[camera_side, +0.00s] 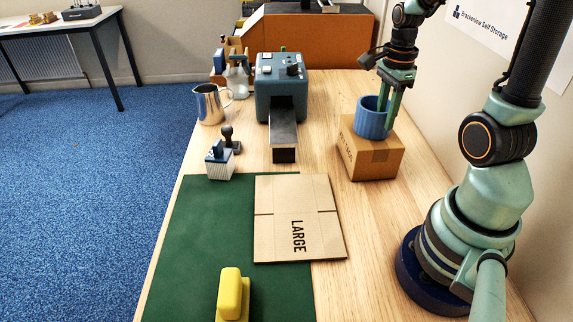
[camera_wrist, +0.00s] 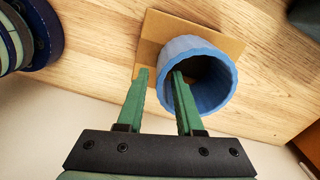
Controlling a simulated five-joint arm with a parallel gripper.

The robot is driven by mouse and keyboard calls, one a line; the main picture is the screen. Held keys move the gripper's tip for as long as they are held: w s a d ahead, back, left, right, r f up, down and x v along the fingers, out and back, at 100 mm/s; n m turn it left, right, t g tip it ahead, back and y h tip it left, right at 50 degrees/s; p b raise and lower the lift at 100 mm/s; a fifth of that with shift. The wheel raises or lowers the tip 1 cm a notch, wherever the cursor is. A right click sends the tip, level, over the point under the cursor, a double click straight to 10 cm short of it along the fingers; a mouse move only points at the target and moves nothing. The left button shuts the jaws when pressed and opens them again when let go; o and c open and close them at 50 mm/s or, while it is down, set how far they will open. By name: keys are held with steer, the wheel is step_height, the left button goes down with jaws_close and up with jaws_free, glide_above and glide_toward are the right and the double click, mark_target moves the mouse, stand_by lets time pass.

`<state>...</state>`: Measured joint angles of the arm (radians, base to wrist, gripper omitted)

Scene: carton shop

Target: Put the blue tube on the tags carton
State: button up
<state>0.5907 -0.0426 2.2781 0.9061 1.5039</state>
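The blue tube (camera_side: 371,122) stands upright on top of a brown carton (camera_side: 376,164), and its base appears to rest there. Dark lettering on the carton's left face is too small to read surely. My gripper (camera_side: 391,97) points down over the tube's right side. In the wrist view, the fingers (camera_wrist: 160,74) straddle the wall of the tube (camera_wrist: 222,92): one tip is at the inside of the rim, the other is outside it. A gap shows between the outer finger and the wall, so my gripper looks open. The carton's top (camera_wrist: 165,30) shows around the tube.
A flat carton marked LARGE (camera_side: 297,195) lies partly on the green mat (camera_side: 190,240). A yellow-handled tool (camera_side: 231,295), a stamp (camera_side: 220,163), a metal jug (camera_side: 209,104) and a blue-grey machine (camera_side: 279,90) stand left of the carton. Bare wood lies in front of it.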

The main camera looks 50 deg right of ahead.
step_height(320, 180, up, 8)
steer(key=shift+r, duration=0.15)
steer(key=shift+a+r, duration=0.15)
steer(key=shift+r, duration=0.05)
steer(key=w+a+r+n+t, duration=0.2)
steer(key=a+n+t, duration=0.3)
steer(key=a+n, duration=1.1)
steer(key=w+n, duration=0.1)
steer(key=n, duration=0.7)
steer(key=shift+a+t, duration=0.3)
steer(key=shift+a, duration=0.1)
